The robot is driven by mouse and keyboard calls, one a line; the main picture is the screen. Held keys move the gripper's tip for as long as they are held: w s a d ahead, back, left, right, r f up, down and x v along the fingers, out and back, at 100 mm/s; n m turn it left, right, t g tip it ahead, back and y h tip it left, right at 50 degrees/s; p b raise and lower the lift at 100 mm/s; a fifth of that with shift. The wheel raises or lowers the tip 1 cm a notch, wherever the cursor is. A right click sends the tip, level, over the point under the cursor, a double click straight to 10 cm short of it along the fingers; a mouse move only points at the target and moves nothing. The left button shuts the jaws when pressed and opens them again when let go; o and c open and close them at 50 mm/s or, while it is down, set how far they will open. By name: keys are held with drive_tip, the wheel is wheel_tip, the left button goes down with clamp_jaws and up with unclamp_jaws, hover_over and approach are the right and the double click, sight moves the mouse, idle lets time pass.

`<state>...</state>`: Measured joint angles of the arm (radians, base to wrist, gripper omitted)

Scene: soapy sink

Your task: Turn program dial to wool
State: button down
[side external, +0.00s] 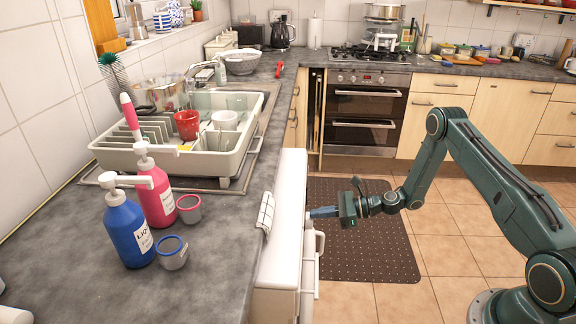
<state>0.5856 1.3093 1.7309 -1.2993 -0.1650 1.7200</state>
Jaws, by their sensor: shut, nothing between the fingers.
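My gripper (312,212) is shut and empty, with its fingers pointing left at the front of a white appliance (284,235) under the counter. The fingertips are at or very close to the appliance's upper front; I cannot tell whether they touch it. The program dial cannot be made out, as the front panel is seen nearly edge-on and the fingers are in the way. A white curved handle or door part (320,243) shows just below the gripper.
A blue bottle (124,228), a pink bottle (155,195) and two small cups stand on the grey counter (215,255). A cream dish rack (215,163) sits behind them. Open floor with a brown mat (370,255) lies right of the appliance.

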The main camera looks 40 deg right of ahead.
drive_tip(key=shift+s+a+f, duration=0.25)
drive_tip(key=shift+f, duration=0.05)
drive_tip(key=shift+r, duration=0.2)
idle(0.6)
drive_tip(key=shift+r, duration=0.3)
drive_tip(key=shift+s, duration=0.1)
drive_tip(key=shift+f+v, duration=0.2)
drive_tip(key=shift+v, duration=0.75)
drive_tip(key=shift+f+v, duration=0.25)
drive_tip(key=shift+v, duration=0.7)
drive_tip(key=shift+f+v, duration=0.2)
drive_tip(key=shift+v, duration=0.75)
drive_tip(key=shift+s+d, duration=0.1)
drive_tip(key=shift+s, duration=0.05)
drive_tip(key=d, duration=0.1)
drive_tip(key=w+d, duration=0.1)
drive_tip(key=d, duration=0.1)
drive_tip(key=shift+w, duration=0.25)
